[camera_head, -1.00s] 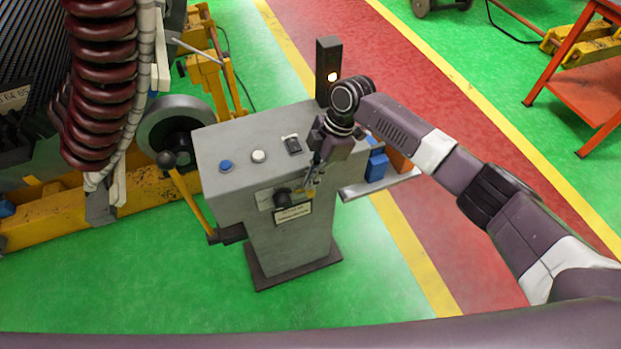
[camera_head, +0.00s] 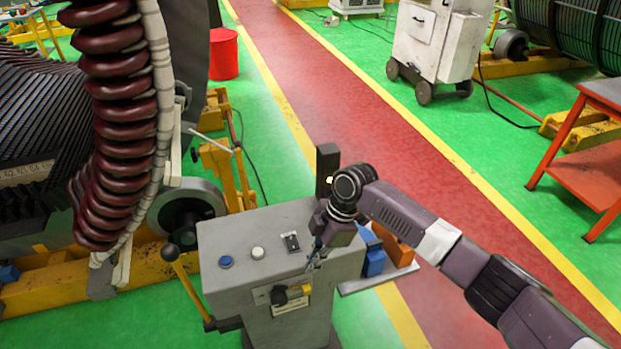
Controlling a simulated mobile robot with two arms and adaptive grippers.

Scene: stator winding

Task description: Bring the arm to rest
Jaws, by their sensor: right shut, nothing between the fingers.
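My right arm comes in from the right edge and reaches over the grey control pedestal (camera_head: 245,275). My right gripper (camera_head: 314,262) points down in front of the pedestal's right front edge. It is shut and holds nothing; its fingers are small in the picture. Just below and left of it is a dark knob (camera_head: 279,295) with a yellow part beside it on the pedestal's front. The pedestal top has a blue button (camera_head: 226,262), a white button (camera_head: 258,253) and a switch (camera_head: 292,242). My left gripper is not in view.
A stator with dark red coils (camera_head: 123,95) stands at the left. A lever (camera_head: 190,285) sticks out on the pedestal's left side. A side shelf (camera_head: 380,280) holds blue and orange items. A white wheeled cabinet (camera_head: 432,45) and an orange table (camera_head: 590,165) stand beyond the red walkway.

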